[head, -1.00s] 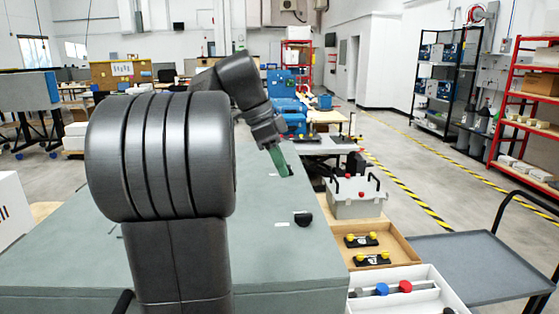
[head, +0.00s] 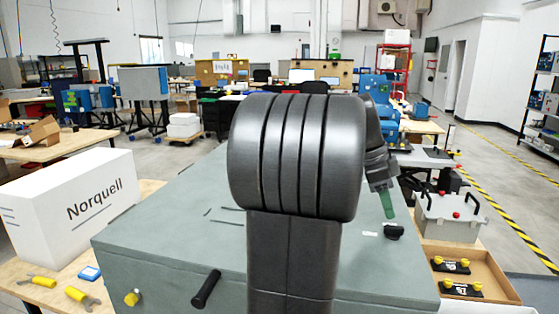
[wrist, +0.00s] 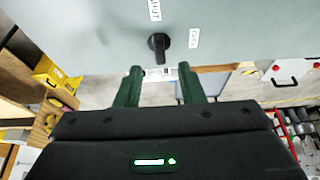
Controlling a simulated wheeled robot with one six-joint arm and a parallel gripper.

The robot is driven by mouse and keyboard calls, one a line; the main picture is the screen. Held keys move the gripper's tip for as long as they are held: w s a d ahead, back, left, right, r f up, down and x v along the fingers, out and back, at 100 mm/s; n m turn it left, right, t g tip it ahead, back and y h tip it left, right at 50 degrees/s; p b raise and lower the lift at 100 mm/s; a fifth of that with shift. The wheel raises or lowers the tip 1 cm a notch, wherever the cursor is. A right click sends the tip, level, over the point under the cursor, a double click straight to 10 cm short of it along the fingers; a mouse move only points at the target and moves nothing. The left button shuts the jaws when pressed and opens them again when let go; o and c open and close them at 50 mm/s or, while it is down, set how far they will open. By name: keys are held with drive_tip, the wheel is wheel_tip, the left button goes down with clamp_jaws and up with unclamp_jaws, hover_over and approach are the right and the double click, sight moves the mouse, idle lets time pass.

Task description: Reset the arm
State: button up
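My gripper (head: 387,203) has green fingers and hangs over the right part of a large grey-green cabinet (head: 160,240) in the head view. In the wrist view, my gripper (wrist: 160,75) has its two fingers apart with nothing between them. A black knob (wrist: 158,45) on the grey-green surface shows just beyond the fingertips, apart from them, between labels reading SHUT (wrist: 155,10) and OPEN (wrist: 194,38). A black knob (head: 394,231) also shows near my gripper in the head view. My arm hides the middle of the cabinet.
A white Norquell box (head: 75,205) stands left, with yellow-handled tools (head: 80,296) before it. At right are a cardboard tray (head: 490,268) with yellow-knobbed parts and a grey case (head: 447,222). A black handle (head: 206,288) juts from the cabinet front.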

sight(394, 227)
drive_tip(key=x, duration=0.5)
drive_tip(key=shift+f, duration=0.25)
drive_tip(key=shift+r, duration=0.1)
drive_tip(key=v, duration=1.4)
drive_tip(key=x, duration=1.4)
drive_tip(key=shift+s, duration=0.1)
drive_tip(key=n+t, duration=0.2)
drive_tip(key=n, duration=0.3)
drive_tip(key=shift+s+b, duration=0.15)
drive_tip(key=shift+b, duration=0.2)
drive_tip(key=shift+n+t+y, duration=0.3)
drive_tip(key=shift+n+t, duration=0.6)
drive_tip(key=shift+n, duration=1.3)
